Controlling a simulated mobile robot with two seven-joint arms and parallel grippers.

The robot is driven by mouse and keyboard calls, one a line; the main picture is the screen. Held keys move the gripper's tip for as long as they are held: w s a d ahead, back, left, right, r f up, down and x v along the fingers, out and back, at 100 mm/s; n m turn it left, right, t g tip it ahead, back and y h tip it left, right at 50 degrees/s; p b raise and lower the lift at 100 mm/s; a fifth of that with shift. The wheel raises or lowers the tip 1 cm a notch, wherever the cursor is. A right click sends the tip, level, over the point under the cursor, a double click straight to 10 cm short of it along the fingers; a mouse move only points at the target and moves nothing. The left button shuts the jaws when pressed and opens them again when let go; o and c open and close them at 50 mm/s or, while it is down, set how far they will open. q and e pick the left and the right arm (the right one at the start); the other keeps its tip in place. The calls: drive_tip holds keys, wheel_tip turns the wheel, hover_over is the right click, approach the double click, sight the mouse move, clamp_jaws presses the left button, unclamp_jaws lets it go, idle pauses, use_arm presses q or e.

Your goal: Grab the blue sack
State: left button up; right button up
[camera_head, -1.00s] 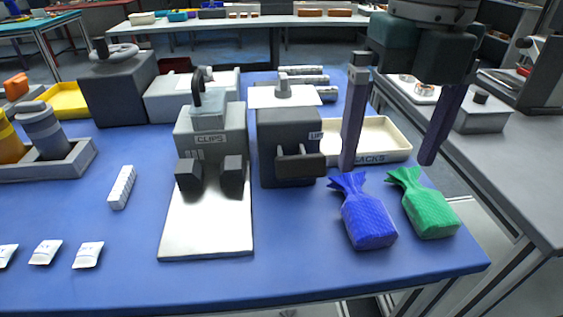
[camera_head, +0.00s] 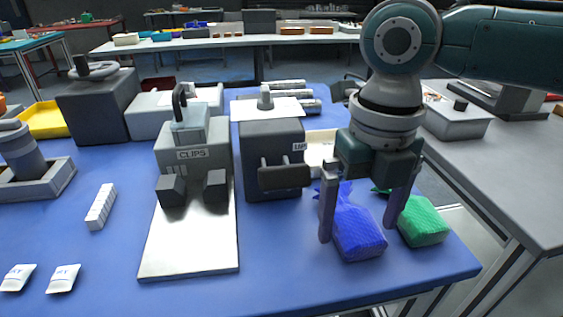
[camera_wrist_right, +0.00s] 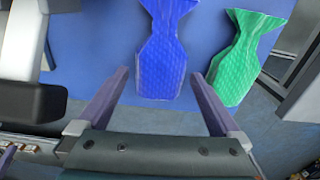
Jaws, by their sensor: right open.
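The blue sack (camera_head: 357,236) lies on the blue table near its front right, its tied neck pointing away from the front edge. My right gripper (camera_head: 358,232) is open, with one finger to the left of the blue sack and the other to its right, between it and the green sack. In the right wrist view the blue sack (camera_wrist_right: 162,62) lies ahead, between the lines of the two open fingers (camera_wrist_right: 160,88). Nothing is held. My left gripper is not in view.
The green sack (camera_head: 423,222) lies close to the right of the blue sack, near the table's right edge. A cream tray (camera_head: 318,152) is behind, partly hidden by my right gripper.

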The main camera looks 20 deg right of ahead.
clamp_jaws()
idle(0.8)
drive_tip(key=shift+r, duration=0.15)
